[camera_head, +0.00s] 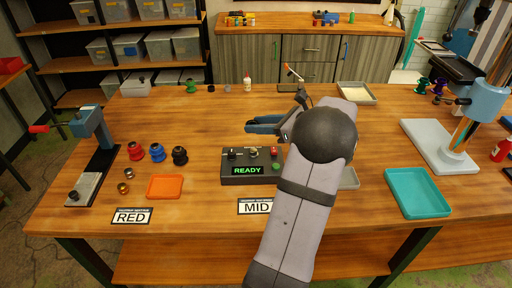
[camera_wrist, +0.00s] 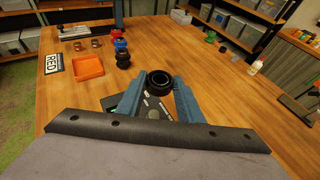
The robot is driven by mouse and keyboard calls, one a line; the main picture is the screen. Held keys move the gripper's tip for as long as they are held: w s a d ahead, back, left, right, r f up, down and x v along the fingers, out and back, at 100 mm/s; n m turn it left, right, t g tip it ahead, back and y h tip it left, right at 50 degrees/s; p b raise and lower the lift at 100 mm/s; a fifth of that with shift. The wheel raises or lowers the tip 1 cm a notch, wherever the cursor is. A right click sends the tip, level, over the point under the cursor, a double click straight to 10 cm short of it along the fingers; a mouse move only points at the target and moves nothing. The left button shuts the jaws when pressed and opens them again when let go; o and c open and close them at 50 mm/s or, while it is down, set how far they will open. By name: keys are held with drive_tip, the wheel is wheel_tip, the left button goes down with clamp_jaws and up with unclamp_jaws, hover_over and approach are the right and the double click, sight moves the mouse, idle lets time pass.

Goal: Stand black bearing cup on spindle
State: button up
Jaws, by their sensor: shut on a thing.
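My gripper (camera_wrist: 158,88) is shut on a black ring-shaped cup, the black bearing cup (camera_wrist: 159,80), between its blue fingertips in the wrist view. In the head view my gripper (camera_head: 262,124) is above the table behind the READY box, its fingers pointing left; the cup cannot be made out there. The control box (camera_head: 252,166) has knobs and buttons on top and lies partly below the fingers in the wrist view. I cannot tell for sure which part is the spindle.
Red (camera_head: 136,151), blue (camera_head: 157,152) and black (camera_head: 180,156) hubs stand left of the box, near two small copper-coloured rings (camera_head: 123,187) and an orange tray (camera_head: 165,187). A blue press (camera_head: 92,122) stands far left. A teal tray (camera_head: 417,194) lies right. The table's back middle is largely clear.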

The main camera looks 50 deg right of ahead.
drive_tip(key=shift+f+p, duration=1.3)
drive_tip(key=shift+f, duration=3)
drive_tip(key=shift+f+b, duration=0.2)
drive_tip(key=shift+b, duration=0.15)
drive_tip(key=o, duration=1.1)
drive_tip(key=shift+c, duration=0.2)
drive_tip(key=shift+r, duration=0.1)
drive_tip(key=shift+r+p, duration=0.15)
drive_tip(key=shift+p, duration=0.2)
drive_tip(key=shift+s+d, duration=0.15)
drive_tip(key=shift+s, duration=0.05)
drive_tip(key=b+v, duration=0.5)
drive_tip(key=v, duration=0.6)
drive_tip(key=shift+s+r, duration=0.25)
